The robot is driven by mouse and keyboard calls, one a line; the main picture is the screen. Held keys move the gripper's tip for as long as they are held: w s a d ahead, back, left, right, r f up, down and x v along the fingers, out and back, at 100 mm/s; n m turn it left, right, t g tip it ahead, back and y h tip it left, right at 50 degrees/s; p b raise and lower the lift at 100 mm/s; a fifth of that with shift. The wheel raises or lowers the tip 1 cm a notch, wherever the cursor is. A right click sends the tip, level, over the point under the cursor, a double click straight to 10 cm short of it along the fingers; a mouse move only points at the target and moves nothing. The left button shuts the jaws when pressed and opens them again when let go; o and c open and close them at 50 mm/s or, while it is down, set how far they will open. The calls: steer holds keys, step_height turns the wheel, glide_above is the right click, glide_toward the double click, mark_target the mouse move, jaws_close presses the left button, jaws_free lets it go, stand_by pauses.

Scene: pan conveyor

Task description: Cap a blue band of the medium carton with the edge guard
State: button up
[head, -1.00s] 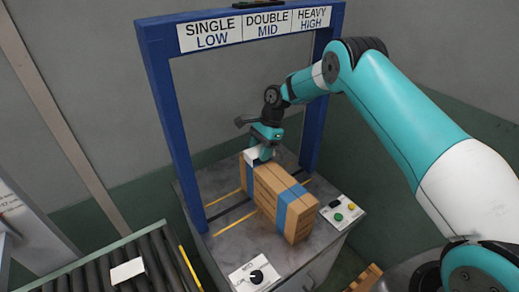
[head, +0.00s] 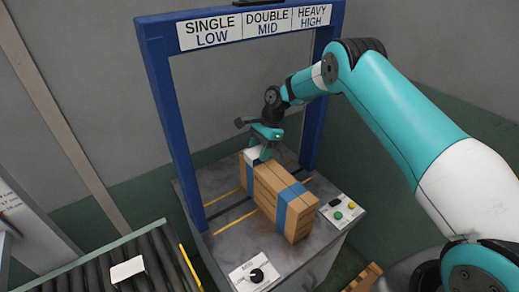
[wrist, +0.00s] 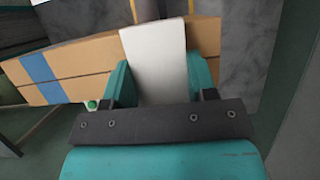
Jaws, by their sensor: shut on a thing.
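The medium carton (head: 268,197) is a brown box with two blue bands, standing on the grey table under the blue frame. The near blue band (head: 291,205) is bare; it also shows in the wrist view (wrist: 41,76). The far blue band (head: 249,178) shows only on the carton's side, below the white edge guard (head: 253,155). My gripper (head: 262,143) is above the far end of the carton, shut on the edge guard, which shows as a white plate between the fingers in the wrist view (wrist: 155,60). The guard lies at the carton's top edge; whether it touches is hard to tell.
The blue frame (head: 172,130) stands around the carton, with a sign reading SINGLE LOW, DOUBLE MID, HEAVY HIGH. A dial panel (head: 254,274) and a button panel (head: 341,211) sit at the table's front and right. A roller conveyor (head: 90,277) is at lower left.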

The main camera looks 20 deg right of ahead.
steer(key=shift+f+b, duration=0.3)
steer(key=shift+f, duration=0.25)
steer(key=o, duration=1)
steer(key=b+v, duration=0.1)
steer(key=v, duration=1.1)
steer(key=shift+a, duration=0.1)
